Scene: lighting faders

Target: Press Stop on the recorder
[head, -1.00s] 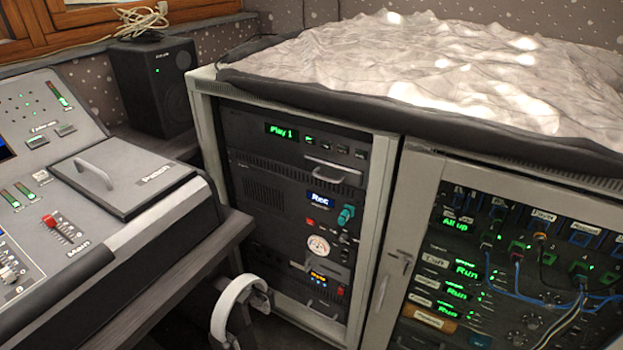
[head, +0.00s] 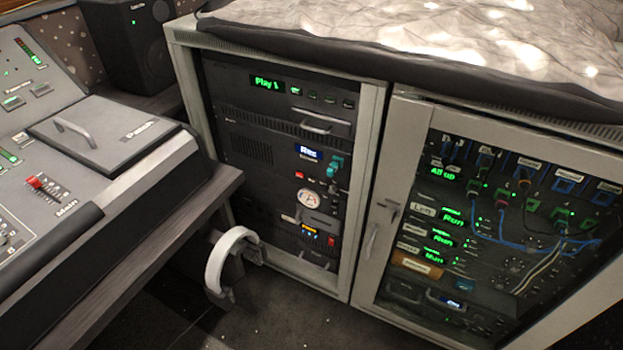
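In the head view, the open left bay of a grey rack holds several dark units. The top unit (head: 318,98) has a green display reading "Play 1" (head: 267,83) and a row of small buttons (head: 322,97) to its right, one lit green. A lower unit has a blue-white display that seems to read "Rec" (head: 308,153), a small red button (head: 299,174) and teal knobs (head: 336,163). No Stop label is legible, and I cannot tell for certain which unit is the recorder. Neither of my grippers is in view.
A mixing desk (head: 150,175) fills the left side, with a pale curved headphone-like band (head: 215,262) hanging at its edge. A glass-fronted cabinet door (head: 391,170) covers the right bay. Dark floor (head: 270,315) is clear in front of the rack.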

